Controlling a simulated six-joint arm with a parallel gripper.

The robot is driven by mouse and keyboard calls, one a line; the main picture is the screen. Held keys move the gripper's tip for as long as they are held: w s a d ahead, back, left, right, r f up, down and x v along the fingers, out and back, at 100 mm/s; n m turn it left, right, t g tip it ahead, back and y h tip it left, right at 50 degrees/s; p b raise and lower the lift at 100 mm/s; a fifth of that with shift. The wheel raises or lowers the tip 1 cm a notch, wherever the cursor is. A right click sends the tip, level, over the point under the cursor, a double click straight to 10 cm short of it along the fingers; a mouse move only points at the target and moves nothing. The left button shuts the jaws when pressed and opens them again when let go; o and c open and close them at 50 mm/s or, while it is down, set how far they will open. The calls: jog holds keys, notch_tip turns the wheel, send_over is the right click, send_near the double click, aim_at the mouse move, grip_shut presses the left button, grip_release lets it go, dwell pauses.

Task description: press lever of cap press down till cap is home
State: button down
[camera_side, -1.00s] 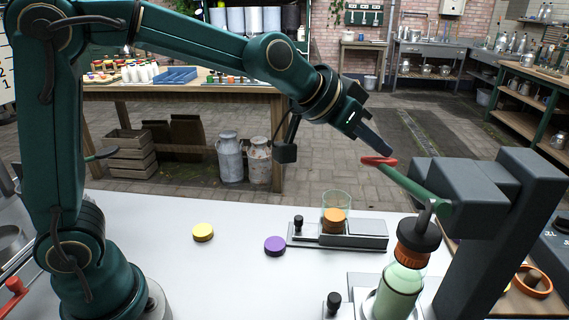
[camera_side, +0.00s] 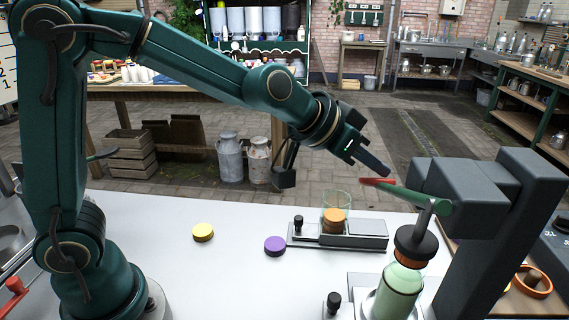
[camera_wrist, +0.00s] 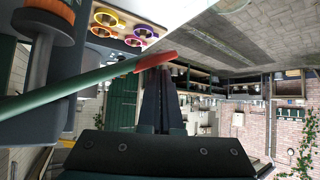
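The cap press lever (camera_side: 417,198) is green with a red tip (camera_side: 376,182); its tip is still higher than its pivot end. My gripper (camera_side: 386,172) is shut and empty, its fingertips at the red tip, apparently touching from above. In the wrist view the shut fingers (camera_wrist: 161,78) lie beside the red tip (camera_wrist: 150,62). Under the press arm, a rod carries a dark press head (camera_side: 428,243). An orange-brown cap (camera_side: 409,243) shows at the head, above the pale green bottle (camera_side: 399,285). Whether the cap is fully seated cannot be told.
The dark press column (camera_side: 510,225) stands at the right. A yellow cap (camera_side: 203,232) and a purple cap (camera_side: 275,245) lie on the white table (camera_side: 165,215). The table's left middle is clear.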

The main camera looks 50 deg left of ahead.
jog(key=shift+s+d+f, duration=0.25)
jog(key=shift+d+f, duration=0.15)
jog(key=shift+f, duration=0.2)
jog(key=shift+a+f+t+y, duration=0.15)
jog(key=shift+f+t+y, duration=0.15)
jog(key=shift+f, duration=0.05)
